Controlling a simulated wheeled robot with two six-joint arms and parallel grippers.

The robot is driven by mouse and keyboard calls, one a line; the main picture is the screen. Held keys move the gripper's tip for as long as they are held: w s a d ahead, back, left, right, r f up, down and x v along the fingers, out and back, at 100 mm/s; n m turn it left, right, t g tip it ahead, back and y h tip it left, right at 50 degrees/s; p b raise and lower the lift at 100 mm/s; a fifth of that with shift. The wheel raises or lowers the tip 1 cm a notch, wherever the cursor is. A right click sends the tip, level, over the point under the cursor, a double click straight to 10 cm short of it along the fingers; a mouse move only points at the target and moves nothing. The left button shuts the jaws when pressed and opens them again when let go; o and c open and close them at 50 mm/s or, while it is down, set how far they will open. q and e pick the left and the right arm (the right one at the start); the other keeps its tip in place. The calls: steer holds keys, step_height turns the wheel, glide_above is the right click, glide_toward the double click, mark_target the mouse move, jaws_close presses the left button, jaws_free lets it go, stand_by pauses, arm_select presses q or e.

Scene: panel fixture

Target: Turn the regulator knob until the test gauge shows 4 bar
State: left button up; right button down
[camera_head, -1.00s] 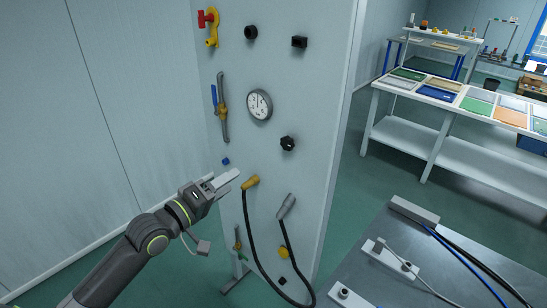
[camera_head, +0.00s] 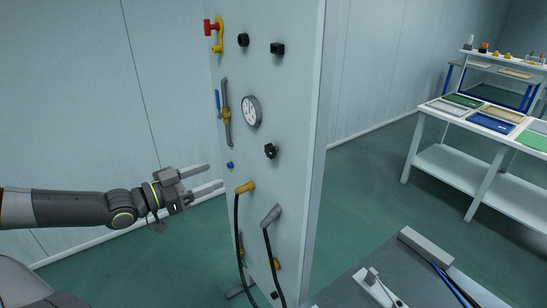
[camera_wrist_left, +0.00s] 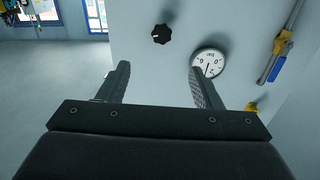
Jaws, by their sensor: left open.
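The black lobed regulator knob (camera_head: 271,151) sticks out of the white upright panel (camera_head: 292,100), below and right of the round white gauge (camera_head: 251,111). The gauge needle is too small to read surely. My left gripper (camera_head: 215,176) is open and empty, left of the knob and slightly lower in the head view. In the left wrist view the knob (camera_wrist_left: 161,34) shows beyond the open fingertips (camera_wrist_left: 160,70), apart from them. The gauge (camera_wrist_left: 209,62) shows there tipped over, partly behind one finger. My right gripper is not in view.
The panel also carries a red-and-yellow valve (camera_head: 214,32), a blue-handled valve (camera_head: 222,112), two black fittings and a yellow hose fitting (camera_head: 245,187) with a hanging black hose. A grey bench (camera_head: 375,265) stands at lower right.

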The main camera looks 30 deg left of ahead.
arm_select(q)
steer(key=b, duration=1.4)
glide_toward(268, 153)
steer(key=x, duration=0.3)
steer(key=p+x, duration=0.1)
steer(key=x, duration=0.1)
steer(key=shift+w+d, duration=0.15)
steer(key=shift+w, duration=0.15)
steer(key=shift+w+d+r+p, duration=0.1)
steer(key=shift+w+d+p, duration=0.1)
steer(key=shift+w+p, duration=0.4)
steer(key=shift+x, duration=0.8)
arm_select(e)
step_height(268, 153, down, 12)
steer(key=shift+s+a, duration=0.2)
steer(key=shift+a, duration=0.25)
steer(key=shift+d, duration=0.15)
arm_select(q)
steer(key=c, duration=1)
